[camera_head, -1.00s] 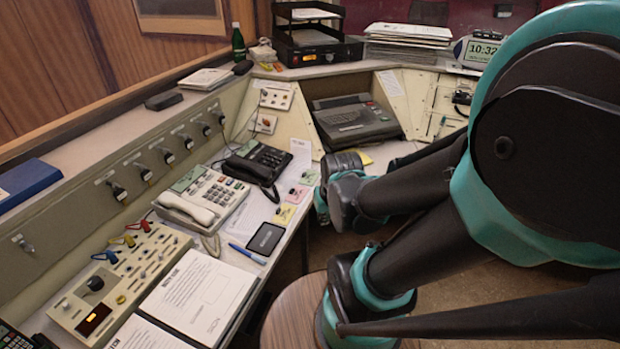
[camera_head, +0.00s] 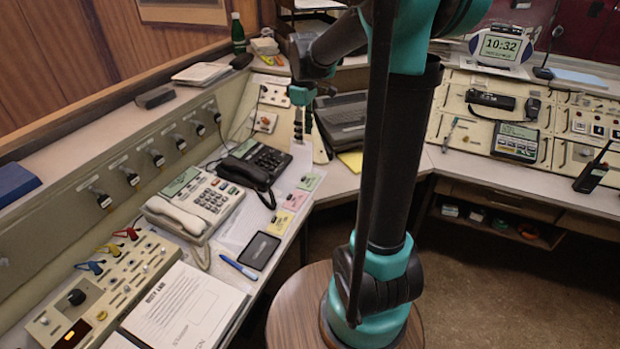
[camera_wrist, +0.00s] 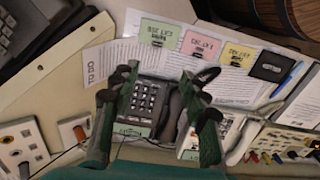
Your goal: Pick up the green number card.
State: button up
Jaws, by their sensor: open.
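The green number card (camera_head: 309,181) lies flat near the inner desk edge, beside a pink card (camera_head: 296,200) and a yellow card (camera_head: 281,222). In the wrist view the green card (camera_wrist: 158,33) is at the top, beyond my fingertips, on or beside a printed sheet. My gripper (camera_head: 303,130) is open and empty, pointing down above the desk near the black phone (camera_head: 253,165), farther back than the green card. In the wrist view my gripper (camera_wrist: 165,78) has its fingers apart over the black phone, not touching the card.
A white phone (camera_head: 194,207), a dark pad (camera_head: 260,250) and a blue pen (camera_head: 238,268) lie nearer along the left desk. A dark typewriter-like machine (camera_head: 343,118) stands in the corner behind. A wooden round seat (camera_head: 290,310) is below the desk edge.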

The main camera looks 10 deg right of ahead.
send_over(305, 176)
jog(key=f, duration=1.1)
jog(key=shift+s+f, duration=0.25)
jog(key=shift+f, duration=0.15)
jog(key=shift+w+f, duration=0.2)
jog(key=shift+f, duration=2.5)
jog(key=shift+c, duration=0.3)
jog(key=c, duration=0.8)
